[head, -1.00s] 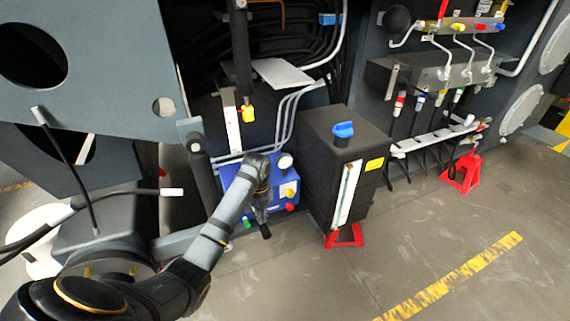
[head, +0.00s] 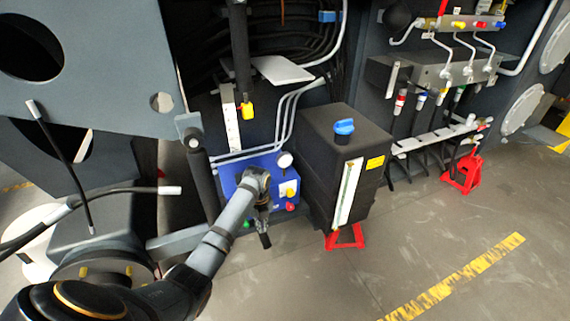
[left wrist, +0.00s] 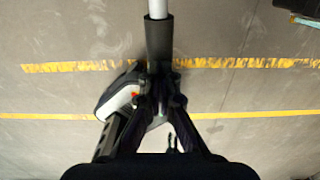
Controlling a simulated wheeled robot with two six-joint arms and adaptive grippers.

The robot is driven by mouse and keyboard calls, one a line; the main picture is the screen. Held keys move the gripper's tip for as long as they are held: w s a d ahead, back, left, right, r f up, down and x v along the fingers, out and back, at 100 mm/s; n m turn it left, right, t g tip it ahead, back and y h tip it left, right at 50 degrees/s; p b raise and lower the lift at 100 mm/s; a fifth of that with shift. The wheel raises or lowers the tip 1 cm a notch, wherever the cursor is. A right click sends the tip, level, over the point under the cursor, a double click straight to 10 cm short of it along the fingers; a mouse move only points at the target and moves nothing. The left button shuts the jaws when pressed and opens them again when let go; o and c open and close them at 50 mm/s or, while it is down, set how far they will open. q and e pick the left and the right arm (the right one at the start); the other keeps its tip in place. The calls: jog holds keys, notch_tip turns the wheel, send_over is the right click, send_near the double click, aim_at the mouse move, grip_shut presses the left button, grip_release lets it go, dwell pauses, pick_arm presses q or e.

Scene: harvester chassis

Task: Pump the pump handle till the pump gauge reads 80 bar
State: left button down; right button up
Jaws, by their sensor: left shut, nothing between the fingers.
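The blue pump unit (head: 235,170) stands low in the middle of the head view. Its round white pump gauge (head: 284,160) is at its top right; the needle is too small to read. The pump handle shows in the left wrist view as a pale rod with a dark grip (left wrist: 157,38). In the head view the dark grip end (head: 265,241) appears just below my left gripper (head: 263,221). In the left wrist view my left gripper (left wrist: 158,88) is shut and empty, its fingertips at the grip's end; I cannot tell whether they touch. My right gripper is not in view.
A dark tank with a blue cap (head: 344,127) stands close right of the pump unit. A red stand (head: 346,237) is below it. A dark cylinder (head: 203,180) rises left of the pump. The floor with a yellow stripe (head: 455,275) is clear at the right.

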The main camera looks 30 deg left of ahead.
aim_at(262, 234)
pick_arm(q)
jog(key=shift+w+a+f+b, duration=0.1)
jog(key=shift+f+b, duration=0.5)
jog(key=shift+f, duration=0.8)
jog(key=shift+a+f+b, duration=0.1)
jog(key=shift+f+b, duration=0.5)
jog(key=shift+f, duration=0.75)
jog(key=r+p, duration=0.4)
jog(key=p, duration=0.1)
jog(key=r+p, duration=0.4)
jog(key=p, duration=0.1)
jog(key=d+r+p, duration=0.1)
jog(key=r+p, duration=0.3)
jog(key=p, duration=0.1)
jog(key=shift+s+r, duration=0.25)
jog(key=shift+s, duration=0.1)
jog(key=shift+w, duration=0.1)
